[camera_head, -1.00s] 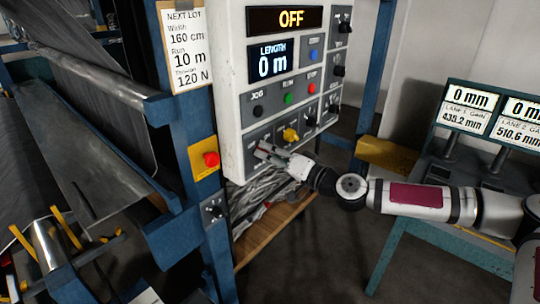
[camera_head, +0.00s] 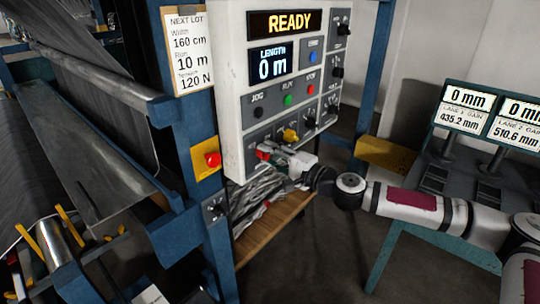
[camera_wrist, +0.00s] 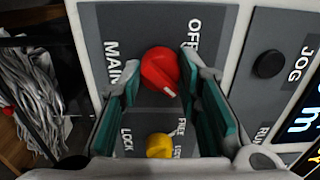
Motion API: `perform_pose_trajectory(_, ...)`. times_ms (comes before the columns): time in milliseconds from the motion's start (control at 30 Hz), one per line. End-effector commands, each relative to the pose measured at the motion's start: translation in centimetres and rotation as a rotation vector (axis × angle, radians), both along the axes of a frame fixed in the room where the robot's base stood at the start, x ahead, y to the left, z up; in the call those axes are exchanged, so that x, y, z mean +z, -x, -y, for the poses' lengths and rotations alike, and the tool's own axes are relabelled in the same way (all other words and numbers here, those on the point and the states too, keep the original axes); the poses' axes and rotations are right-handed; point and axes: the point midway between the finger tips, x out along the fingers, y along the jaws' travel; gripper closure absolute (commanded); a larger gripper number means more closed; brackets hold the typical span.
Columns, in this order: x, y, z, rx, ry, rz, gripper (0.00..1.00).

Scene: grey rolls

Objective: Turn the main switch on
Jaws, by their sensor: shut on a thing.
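The red main switch (camera_wrist: 161,70) is a knob with a white mark, on a grey plate lettered MAIN and OFF. My gripper (camera_wrist: 159,74) has its teal-padded fingers on both sides of it and is shut on it. In the head view the red switch (camera_head: 263,154) shows low on the white control panel (camera_head: 229,100), partly covered by my gripper (camera_head: 272,153). The panel's top display (camera_head: 281,23) reads READY in yellow.
A yellow knob (camera_wrist: 159,146) by the LOCK and FREE lettering sits close to my fingers. A black JOG button (camera_wrist: 268,64) is to the right. A red button on a yellow plate (camera_head: 212,160) stands on the blue post. Grey material (camera_head: 255,196) lies below the panel.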

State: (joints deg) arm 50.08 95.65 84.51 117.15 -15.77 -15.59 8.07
Motion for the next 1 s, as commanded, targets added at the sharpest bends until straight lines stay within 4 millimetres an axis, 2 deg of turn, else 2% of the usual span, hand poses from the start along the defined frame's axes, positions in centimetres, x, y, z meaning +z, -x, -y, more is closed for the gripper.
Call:
perform_pose_trajectory(533,-0.03,-0.02,0.02,-0.001,-0.015,-0.021,0.97)
perform_pose_trajectory(567,-0.03,-0.02,0.02,-0.001,-0.015,-0.021,0.64)
perform_pose_trajectory(633,-0.03,-0.02,0.02,-0.001,-0.015,-0.020,0.49)
perform_pose_trajectory(1000,-0.01,0.14,0.31,-0.002,-0.015,-0.019,0.48)
